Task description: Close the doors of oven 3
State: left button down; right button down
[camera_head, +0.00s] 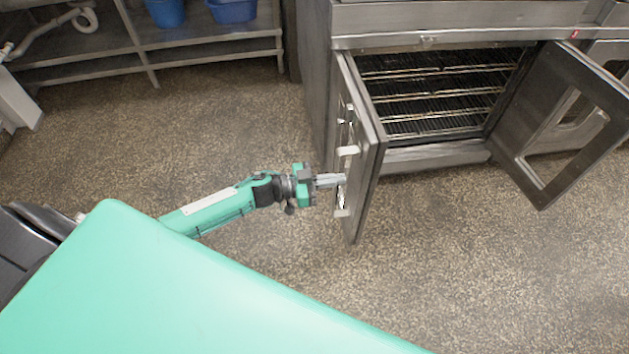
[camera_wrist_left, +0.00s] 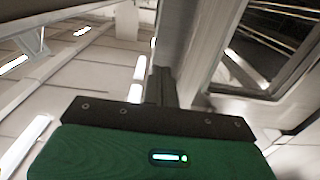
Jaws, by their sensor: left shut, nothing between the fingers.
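The oven (camera_head: 440,40) stands at the upper right in the head view with both doors open, and its wire racks (camera_head: 430,90) show inside. The left door (camera_head: 362,150) is swung outward toward me. The right door (camera_head: 570,125) is swung open to the right and has a window. My left gripper (camera_head: 338,181) is shut and empty, with its fingertips at the outer face of the left door, near its handle (camera_head: 347,151). I cannot tell whether they touch. In the left wrist view the shut fingers (camera_wrist_left: 160,88) point toward a metal door panel (camera_wrist_left: 218,40). My right gripper is not in view.
A metal shelf rack (camera_head: 150,45) with blue tubs (camera_head: 232,10) stands at the back left. Another oven door (camera_head: 600,100) shows at the right edge. The speckled floor (camera_head: 480,260) in front of the oven is clear.

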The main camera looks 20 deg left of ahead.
aim_at(361, 176)
pick_arm(q)
jog(key=shift+x, duration=2.05)
